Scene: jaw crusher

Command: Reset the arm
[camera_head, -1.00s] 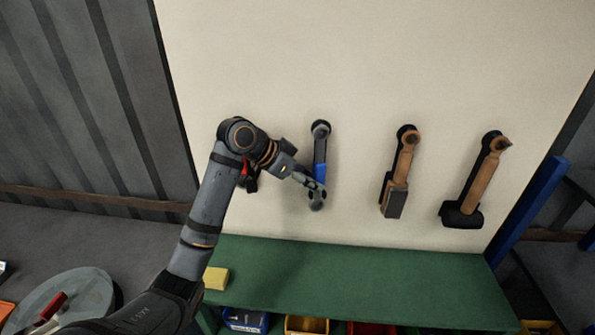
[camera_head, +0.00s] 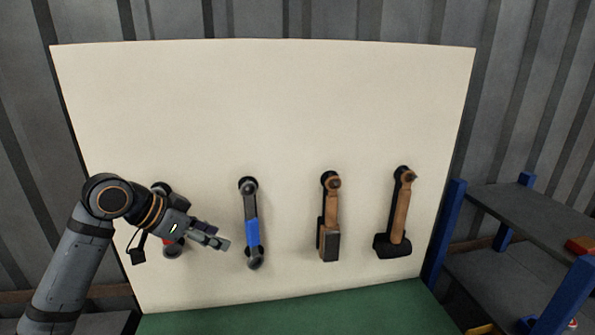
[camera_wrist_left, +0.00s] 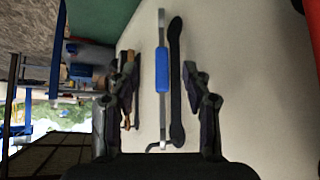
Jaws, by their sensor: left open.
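My left arm comes in from the left in the head view. Its gripper (camera_head: 216,239) is open and empty, in front of the pale board (camera_head: 270,110) and left of the blue-handled wrench (camera_head: 252,231), apart from it. In the left wrist view the open fingers (camera_wrist_left: 160,92) stand wide apart, with the wrench (camera_wrist_left: 162,70) and its dark shadow or backing seen between them. A red-handled tool (camera_head: 172,247) hangs partly hidden behind my left wrist. My right gripper is out of view.
Two wooden-handled tools, a mallet-like one (camera_head: 329,246) and a hammer (camera_head: 398,215), hang further right on the board. A green bench top (camera_head: 300,313) lies below. A blue-framed shelf (camera_head: 520,215) stands at the right. The board's upper part is clear.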

